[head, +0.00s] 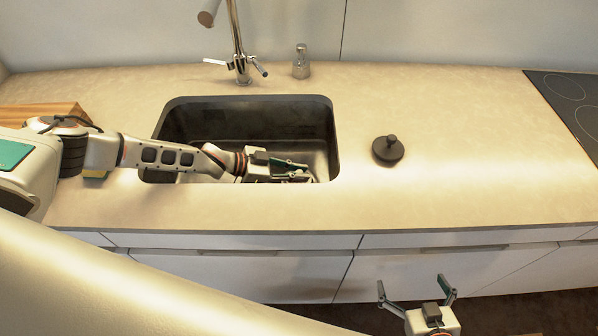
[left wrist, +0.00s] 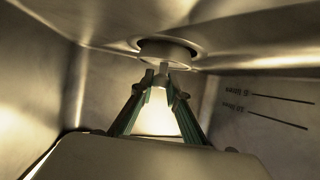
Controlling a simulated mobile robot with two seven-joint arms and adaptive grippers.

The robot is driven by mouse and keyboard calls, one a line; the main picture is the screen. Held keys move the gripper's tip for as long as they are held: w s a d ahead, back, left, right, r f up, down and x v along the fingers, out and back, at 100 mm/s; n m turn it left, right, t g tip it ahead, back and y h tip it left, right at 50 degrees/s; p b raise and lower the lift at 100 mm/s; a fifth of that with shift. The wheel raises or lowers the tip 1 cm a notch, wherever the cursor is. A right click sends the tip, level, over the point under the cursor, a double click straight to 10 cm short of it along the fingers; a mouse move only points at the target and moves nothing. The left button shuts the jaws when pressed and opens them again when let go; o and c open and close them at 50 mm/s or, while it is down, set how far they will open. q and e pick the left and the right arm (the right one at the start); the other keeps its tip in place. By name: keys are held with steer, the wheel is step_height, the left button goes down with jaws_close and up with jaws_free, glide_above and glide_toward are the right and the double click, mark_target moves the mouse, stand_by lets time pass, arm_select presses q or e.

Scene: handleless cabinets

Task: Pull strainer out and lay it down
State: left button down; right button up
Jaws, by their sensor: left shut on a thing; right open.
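The strainer (left wrist: 172,51) shows in the left wrist view as a round metal piece with a small stem, at the sink floor. My left gripper (head: 306,171) reaches down into the dark sink (head: 325,113) near its front right. In the left wrist view its fingers (left wrist: 163,82) close on the strainer's stem. I cannot tell whether the strainer sits fully in the drain. The strainer is hidden in the head view. My right gripper (head: 416,288) is open and empty, in front of the cabinets and below the counter edge.
A dark round piece with a knob (head: 388,151) stands on the counter (head: 470,165) right of the sink. A faucet (head: 240,62) and a small metal cylinder (head: 301,63) stand behind it. A wooden board (head: 50,112) is at left, a cooktop (head: 570,92) at right. The right counter is mostly clear.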

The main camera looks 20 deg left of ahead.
arm_select(q)
steer(key=shift+r+p, duration=0.6)
steer(key=shift+r, duration=0.1)
arm_select(e)
steer(key=shift+r, duration=0.7)
arm_select(q)
steer(key=shift+r+p, duration=0.8)
steer(key=shift+r, duration=0.65)
arm_select(e)
steer(key=shift+r, duration=0.7)
